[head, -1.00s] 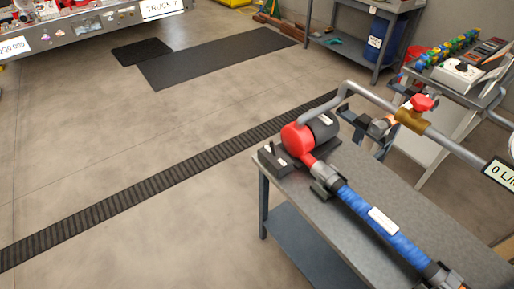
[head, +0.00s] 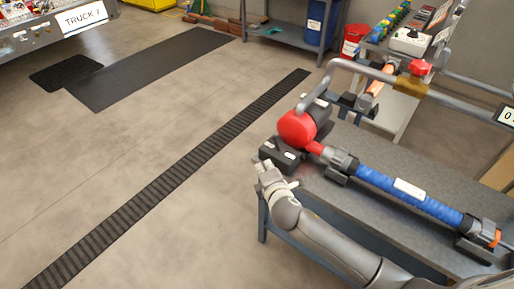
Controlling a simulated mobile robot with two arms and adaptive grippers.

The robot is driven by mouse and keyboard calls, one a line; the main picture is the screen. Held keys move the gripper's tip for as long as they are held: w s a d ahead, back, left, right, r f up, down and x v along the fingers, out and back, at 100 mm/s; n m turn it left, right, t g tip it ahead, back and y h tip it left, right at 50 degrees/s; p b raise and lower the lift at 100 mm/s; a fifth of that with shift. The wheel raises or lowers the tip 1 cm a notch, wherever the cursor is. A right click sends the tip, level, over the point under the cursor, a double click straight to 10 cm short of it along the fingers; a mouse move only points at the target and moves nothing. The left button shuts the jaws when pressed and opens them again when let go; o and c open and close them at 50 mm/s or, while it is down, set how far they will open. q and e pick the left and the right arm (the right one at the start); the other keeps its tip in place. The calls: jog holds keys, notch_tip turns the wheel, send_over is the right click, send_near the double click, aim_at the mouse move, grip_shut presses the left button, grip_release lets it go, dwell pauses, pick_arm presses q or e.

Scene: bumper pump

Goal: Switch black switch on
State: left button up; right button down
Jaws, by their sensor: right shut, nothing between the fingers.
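A small dark box with a switch (head: 279,152) sits at the near left corner of the grey table, beside the red pump (head: 297,128). My right arm comes in from the bottom right along the table's near side. My right gripper (head: 263,167) is shut and empty, just left of and below the switch box. I cannot tell whether its fingertips touch the box. The switch's position is too small to read. My left gripper is not in view.
A second bench with a control box (head: 410,40) stands behind.

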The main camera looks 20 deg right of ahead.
aim_at(277, 144)
jog(key=shift+w+a+r+n+t, duration=0.15)
jog(key=shift+a+r, duration=0.1)
jog(key=shift+r, duration=0.35)
jog(key=shift+w+a+r+n+t, duration=0.15)
jog(key=shift+a+r, duration=0.1)
jog(key=shift+r, duration=0.3)
jog(key=w+d, duration=0.1)
jog(key=w, duration=0.1)
jog(key=w+d+f, duration=0.1)
jog(key=w, duration=0.2)
jog(key=w+d+f+p, duration=0.1)
jog(key=w, duration=0.2)
jog(key=shift+w+d+f, duration=0.1)
jog(key=shift+w+d, duration=0.05)
jog(key=shift+w, duration=0.05)
jog(key=shift+s+d, duration=0.1)
jog(key=shift+d, duration=0.2)
